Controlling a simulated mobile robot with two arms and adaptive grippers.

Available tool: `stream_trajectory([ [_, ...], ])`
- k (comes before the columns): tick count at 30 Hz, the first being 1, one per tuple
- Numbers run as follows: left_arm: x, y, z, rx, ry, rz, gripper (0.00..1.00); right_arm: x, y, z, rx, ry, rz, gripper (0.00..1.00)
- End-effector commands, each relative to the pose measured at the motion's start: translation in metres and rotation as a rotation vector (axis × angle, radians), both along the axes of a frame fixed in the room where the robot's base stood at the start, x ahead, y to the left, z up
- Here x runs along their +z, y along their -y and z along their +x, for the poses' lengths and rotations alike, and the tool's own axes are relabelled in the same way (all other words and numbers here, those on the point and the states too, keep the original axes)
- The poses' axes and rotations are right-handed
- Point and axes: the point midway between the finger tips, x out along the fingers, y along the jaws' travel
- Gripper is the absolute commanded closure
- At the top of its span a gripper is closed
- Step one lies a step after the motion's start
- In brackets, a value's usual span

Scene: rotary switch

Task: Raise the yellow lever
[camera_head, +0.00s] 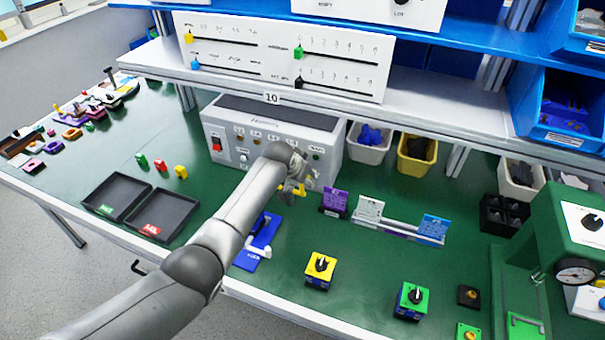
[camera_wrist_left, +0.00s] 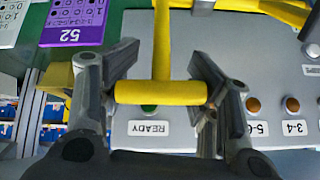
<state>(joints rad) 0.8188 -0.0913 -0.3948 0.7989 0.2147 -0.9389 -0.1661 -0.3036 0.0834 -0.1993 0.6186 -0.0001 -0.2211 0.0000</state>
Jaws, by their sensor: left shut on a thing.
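The yellow lever (camera_wrist_left: 162,92) has a T shape in the left wrist view, with a crossbar and a stem running to the top of the picture. My left gripper (camera_head: 299,180) has one finger at each end of the crossbar and is shut on it. In the head view a small part of the lever (camera_head: 284,188) shows beside my gripper, in front of the grey control box (camera_head: 222,122). My gripper and wrist hide the rest of the lever and part of the box front. My right gripper is not in view.
A blue device with a white handle (camera_head: 262,252) lies below my left wrist. A yellow switch box (camera_head: 320,268) and a green one (camera_head: 411,300) stand to the right. Colored cards (camera_head: 369,208) stand behind them. A white shelf (camera_head: 440,112) hangs above the box.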

Motion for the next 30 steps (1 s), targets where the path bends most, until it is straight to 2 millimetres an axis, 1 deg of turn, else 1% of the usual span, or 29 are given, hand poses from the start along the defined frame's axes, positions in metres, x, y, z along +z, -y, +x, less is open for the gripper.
stream_trajectory([
  [10, -0.0014, -0.0011, -0.0007, 0.003, -0.004, 0.0, 0.9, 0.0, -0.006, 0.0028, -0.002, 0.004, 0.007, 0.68],
  [19, -0.0024, -0.0015, -0.0012, 0.003, -0.006, 0.001, 0.9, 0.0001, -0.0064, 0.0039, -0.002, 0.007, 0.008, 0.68],
  [20, -0.0025, -0.0015, -0.0012, 0.003, -0.007, 0.001, 0.43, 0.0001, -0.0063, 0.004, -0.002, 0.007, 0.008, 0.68],
  [21, -0.0026, -0.0016, -0.0013, 0.003, -0.007, 0.001, 0.38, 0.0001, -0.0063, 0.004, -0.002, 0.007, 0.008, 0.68],
  [24, -0.0023, -0.0013, -0.0011, 0.002, -0.006, 0.002, 0.27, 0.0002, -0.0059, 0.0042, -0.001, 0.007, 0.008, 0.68],
  [30, -0.0014, -0.0008, -0.0008, 0.001, -0.004, 0.001, 0.27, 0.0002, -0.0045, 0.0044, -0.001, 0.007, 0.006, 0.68],
])
